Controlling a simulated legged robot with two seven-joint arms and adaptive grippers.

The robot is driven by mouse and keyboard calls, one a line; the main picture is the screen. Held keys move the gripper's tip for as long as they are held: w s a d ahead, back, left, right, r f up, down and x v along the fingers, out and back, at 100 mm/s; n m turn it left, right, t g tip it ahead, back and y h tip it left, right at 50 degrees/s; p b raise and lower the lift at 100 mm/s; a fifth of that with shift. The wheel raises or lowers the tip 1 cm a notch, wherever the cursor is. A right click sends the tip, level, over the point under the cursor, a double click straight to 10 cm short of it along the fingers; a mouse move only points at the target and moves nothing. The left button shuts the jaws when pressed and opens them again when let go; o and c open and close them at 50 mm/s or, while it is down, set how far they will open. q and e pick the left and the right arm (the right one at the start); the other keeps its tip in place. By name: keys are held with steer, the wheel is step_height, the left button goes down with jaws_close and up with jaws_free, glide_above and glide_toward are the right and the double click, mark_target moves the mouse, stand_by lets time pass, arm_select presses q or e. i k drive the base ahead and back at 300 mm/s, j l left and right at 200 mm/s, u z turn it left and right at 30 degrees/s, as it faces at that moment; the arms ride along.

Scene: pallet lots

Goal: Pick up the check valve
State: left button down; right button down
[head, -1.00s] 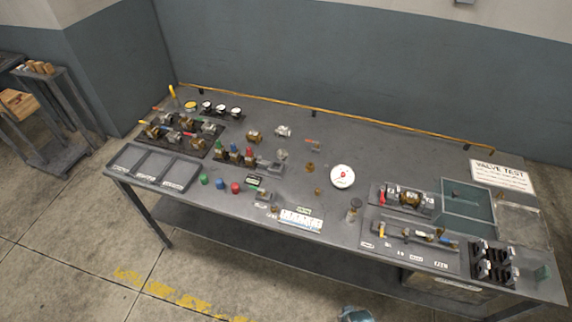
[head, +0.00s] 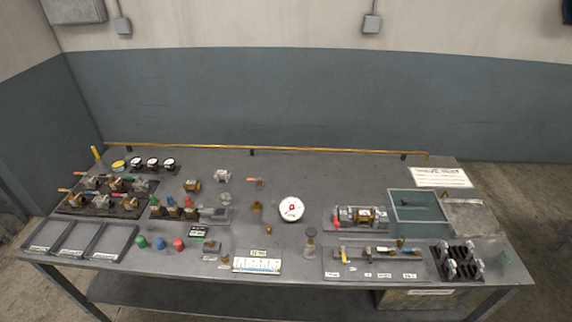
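Several small fittings stand loose on the grey workbench (head: 330,178). A brass valve-like body (head: 192,186) and a silver one (head: 224,176) sit apart from each other behind the middle left of the bench. A small valve with an orange-red handle (head: 256,183) lies to their right. A rack at the far left (head: 72,207) holds several valves with coloured levers. I cannot tell at this size which piece is the check valve. Neither of my grippers shows in the head view.
Three grey trays (head: 79,256) line the front left edge. A round white gauge (head: 291,209) lies mid-bench. A test fixture (head: 343,228), an open teal tank (head: 426,233) and a black rack (head: 459,273) crowd the right. The back middle is clear.

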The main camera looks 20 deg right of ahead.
mark_target(360, 216)
steer(key=z, duration=1.3)
